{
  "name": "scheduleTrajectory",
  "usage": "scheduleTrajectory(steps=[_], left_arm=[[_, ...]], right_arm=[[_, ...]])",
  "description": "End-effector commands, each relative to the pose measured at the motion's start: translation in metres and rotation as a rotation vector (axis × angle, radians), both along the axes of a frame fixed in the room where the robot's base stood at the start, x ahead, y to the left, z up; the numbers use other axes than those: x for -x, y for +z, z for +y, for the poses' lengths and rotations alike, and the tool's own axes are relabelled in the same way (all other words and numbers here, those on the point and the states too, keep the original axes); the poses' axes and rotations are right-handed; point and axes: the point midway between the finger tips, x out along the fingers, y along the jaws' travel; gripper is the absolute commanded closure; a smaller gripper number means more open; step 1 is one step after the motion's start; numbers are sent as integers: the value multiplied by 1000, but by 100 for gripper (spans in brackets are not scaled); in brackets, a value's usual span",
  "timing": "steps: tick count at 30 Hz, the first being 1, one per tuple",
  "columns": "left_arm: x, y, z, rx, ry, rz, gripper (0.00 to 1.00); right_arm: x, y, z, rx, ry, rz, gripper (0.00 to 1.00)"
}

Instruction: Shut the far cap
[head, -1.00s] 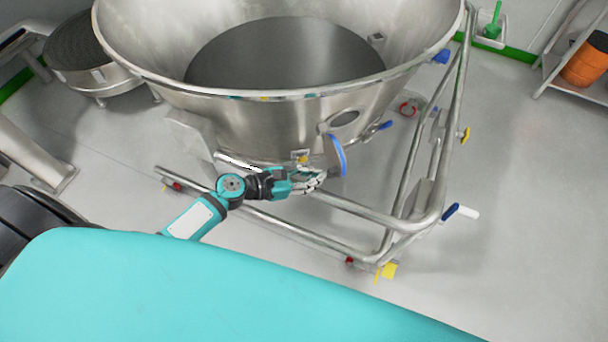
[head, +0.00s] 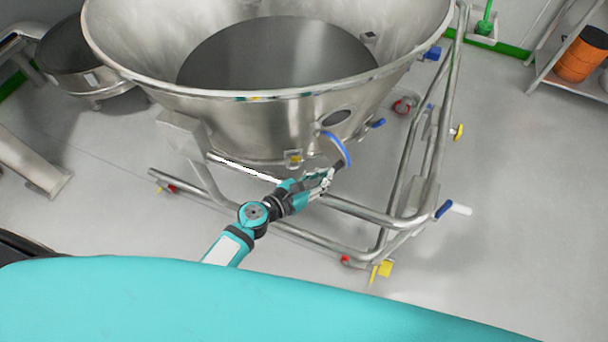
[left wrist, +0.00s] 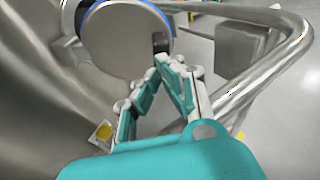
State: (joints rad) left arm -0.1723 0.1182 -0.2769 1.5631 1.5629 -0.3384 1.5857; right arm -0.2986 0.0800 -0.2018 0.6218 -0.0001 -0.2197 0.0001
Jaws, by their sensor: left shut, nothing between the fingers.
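A round metal cap (left wrist: 118,42) with a blue rim stands swung out from the steel bowl's wall. In the head view its blue rim (head: 337,148) shows just below a dark oval opening (head: 337,117), which is uncovered. I cannot tell whether this is the far cap. My left gripper (head: 329,177) is shut and empty, just below the cap's lower edge. In the left wrist view the gripper (left wrist: 163,66) has its fingertips close to a dark block (left wrist: 160,42) at the cap's edge; contact is unclear. My right gripper is out of view.
The large steel bowl (head: 230,125) sits in a tubular frame whose rail (head: 360,209) passes right beside my left gripper. A blue handle (head: 379,123) is right of the opening. Open floor (head: 520,200) lies to the right; a rack with an orange drum (head: 580,55) is behind.

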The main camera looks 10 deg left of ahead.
Motion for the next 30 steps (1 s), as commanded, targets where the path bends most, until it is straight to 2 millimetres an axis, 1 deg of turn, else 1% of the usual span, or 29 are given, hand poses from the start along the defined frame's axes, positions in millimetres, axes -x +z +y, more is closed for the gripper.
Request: scheduleTrajectory(steps=[1, 3, 9, 18, 25, 30], left_arm=[[-2, -3, -8, 15, 33, -4, 100], [-5, -4, -14, 25, 82, -12, 100], [-13, -3, -27, 53, 204, -29, 100], [-22, -1, -34, 43, 194, -32, 100], [-23, -1, -36, 43, 192, -31, 100], [-23, -1, -36, 43, 192, -31, 100]], right_arm=[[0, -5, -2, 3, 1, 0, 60], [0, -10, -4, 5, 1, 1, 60], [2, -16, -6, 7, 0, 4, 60], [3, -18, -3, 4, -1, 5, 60], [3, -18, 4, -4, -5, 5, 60], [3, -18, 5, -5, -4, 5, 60]])
